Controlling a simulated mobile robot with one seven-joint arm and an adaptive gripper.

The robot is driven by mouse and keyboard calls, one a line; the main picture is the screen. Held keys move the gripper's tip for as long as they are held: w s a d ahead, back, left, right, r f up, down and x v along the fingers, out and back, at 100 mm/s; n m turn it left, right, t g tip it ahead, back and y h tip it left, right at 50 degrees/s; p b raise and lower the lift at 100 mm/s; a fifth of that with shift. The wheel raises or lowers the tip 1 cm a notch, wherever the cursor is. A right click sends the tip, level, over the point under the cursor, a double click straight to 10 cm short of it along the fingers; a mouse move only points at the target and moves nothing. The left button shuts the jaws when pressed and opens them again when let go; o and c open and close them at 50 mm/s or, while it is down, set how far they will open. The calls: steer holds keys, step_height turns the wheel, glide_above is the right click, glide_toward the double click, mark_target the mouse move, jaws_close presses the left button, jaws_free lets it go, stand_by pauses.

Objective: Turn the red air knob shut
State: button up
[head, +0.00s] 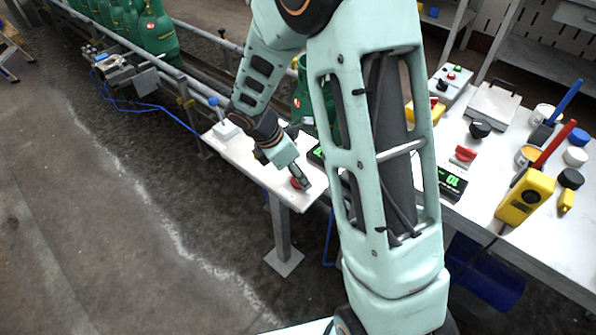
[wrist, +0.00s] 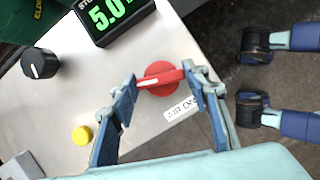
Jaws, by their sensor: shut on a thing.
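The red air knob (wrist: 158,74) is a round red disc with a raised bar across it. In the wrist view it sits on the light panel, beside a label that reads "AIR" and is partly covered. My gripper (wrist: 160,85) has one finger at each end of the bar and is shut on it. The bar lies nearly level in the wrist view, its right end slightly higher. In the head view the red knob (head: 297,184) shows at the near end of the small white bench, under my gripper (head: 301,182).
A digital display (wrist: 108,15) reading about 5.0, a black knob (wrist: 40,63) and a yellow button (wrist: 82,135) share the panel. Green cylinders (head: 158,35) stand on the conveyor at the back left. A cluttered white table (head: 480,215) is on the right.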

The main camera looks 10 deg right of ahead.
steer(key=m+g+p, duration=0.1)
steer(key=m, duration=0.2)
steer(key=shift+w+m, duration=0.1)
steer(key=shift+m, duration=0.2)
steer(key=m+g+p, duration=0.1)
steer(key=m, duration=0.2)
steer(key=shift+w+m+g, duration=0.1)
steer(key=shift+m+g, duration=0.2)
steer(key=shift+g, duration=0.1)
steer(key=m+g, duration=0.1)
steer(key=m, duration=0.2)
steer(key=shift+w+m+y+p, duration=0.1)
steer(key=shift+m+y+p, duration=0.2)
steer(key=shift+y, duration=0.1)
steer(key=shift+d+m+g+y, duration=0.1)
steer(key=shift+m+g+y, duration=0.35)
steer(key=shift+m, duration=1.05)
steer(key=o, duration=1.2)
steer(key=shift+c, duration=0.2)
steer(key=shift+r, duration=0.1)
steer(key=v, duration=1.1)
steer(key=shift+w+r, duration=0.25)
steer(key=shift+r, duration=0.1)
